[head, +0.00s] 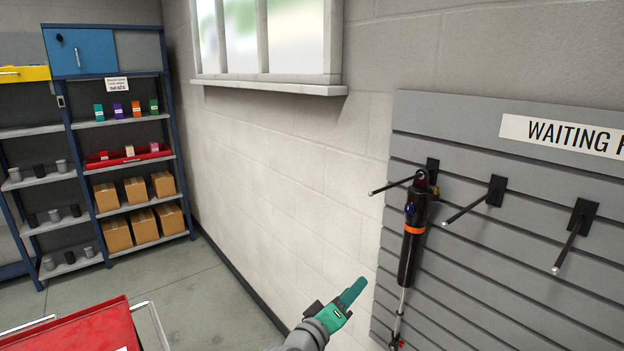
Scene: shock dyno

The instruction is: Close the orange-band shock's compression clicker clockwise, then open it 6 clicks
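The orange-band shock (406,258) hangs upright from a peg on the grey slatted wall panel at the right. It has a black body, and its orange band (414,229) circles it a little above the middle. A small blue knob (409,209) shows near its upper end and a small red part (399,343) near its lower end. I cannot tell which of these is the compression clicker. My gripper (352,291), with green fingers, is at the bottom centre, to the left of the shock's lower half and apart from it. I cannot see a gap between its fingers.
Two empty pegs (480,203) stick out right of the shock, under a "WAITING" sign (566,135). A red cart (85,330) stands at the lower left. Blue shelving (120,122) with boxes stands at the back left. The floor (185,290) between is clear.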

